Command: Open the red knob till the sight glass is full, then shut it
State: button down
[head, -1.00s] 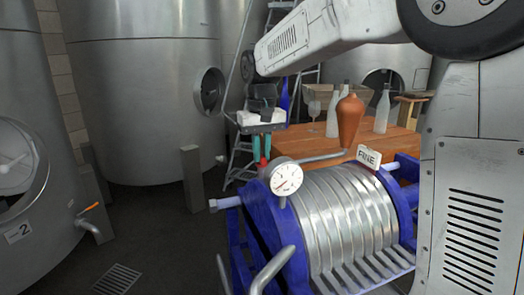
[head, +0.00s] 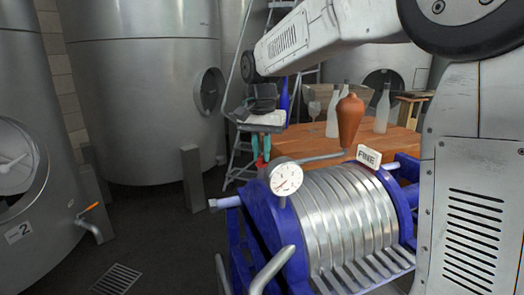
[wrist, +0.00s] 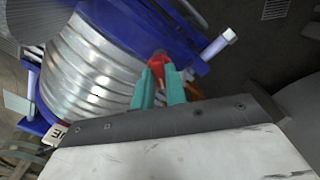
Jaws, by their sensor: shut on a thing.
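The red knob (wrist: 157,60) sits between the tips of my gripper's teal fingers in the wrist view. My gripper (wrist: 160,72) is shut on it. In the head view my gripper (head: 261,157) points down, and the red of the knob (head: 262,162) shows only in part at its fingertips, just behind the round white dial gauge (head: 286,179). The knob is at the near end of the blue-framed plate filter (head: 345,215). I cannot make out the sight glass or its level in either view.
Steel tanks (head: 145,90) stand at the left and back. A grey post (head: 192,178) stands on open dark floor left of the filter.

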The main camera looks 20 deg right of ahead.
aim_at(262, 155)
jog(key=m, duration=0.4)
jog(key=shift+m, duration=0.3)
jog(key=shift+r+m, duration=0.1)
jog(key=shift+m, duration=2.1)
jog(key=c, duration=1.4)
grip_release()
jog(key=shift+c, duration=0.2)
notch_tip(262, 155, up, 8)
jog(key=shift+f, duration=0.1)
